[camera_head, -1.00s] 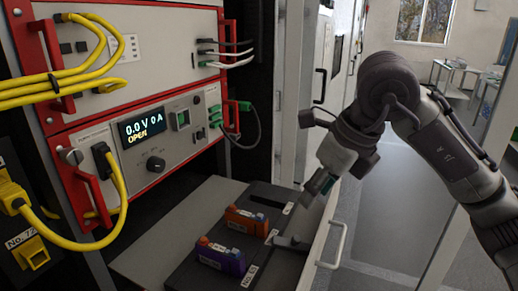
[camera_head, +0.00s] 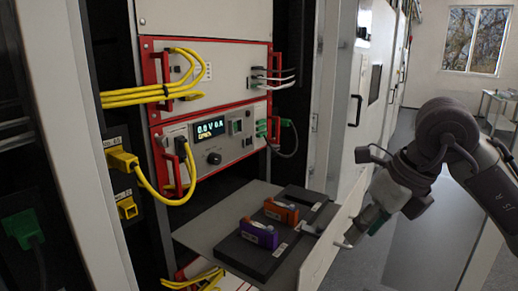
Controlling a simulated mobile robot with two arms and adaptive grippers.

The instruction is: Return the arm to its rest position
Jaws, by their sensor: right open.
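My right arm comes in from the right edge, and its dark grey gripper (camera_head: 354,236) points down and left. The gripper is open, and I see nothing between its fingers. It is beside the front panel of the pulled-out drawer (camera_head: 205,227), close to the drawer handle; whether they touch is unclear. An orange battery (camera_head: 281,211) and a purple battery (camera_head: 259,233) sit in a black tray (camera_head: 262,258) on the drawer. My left gripper is not in view.
The battery cycler (camera_head: 222,150) has red handles, yellow cables (camera_head: 150,97) and a display (camera_head: 209,128) reading 0.0 V 0 A. Open floor (camera_head: 400,150) lies at the back right.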

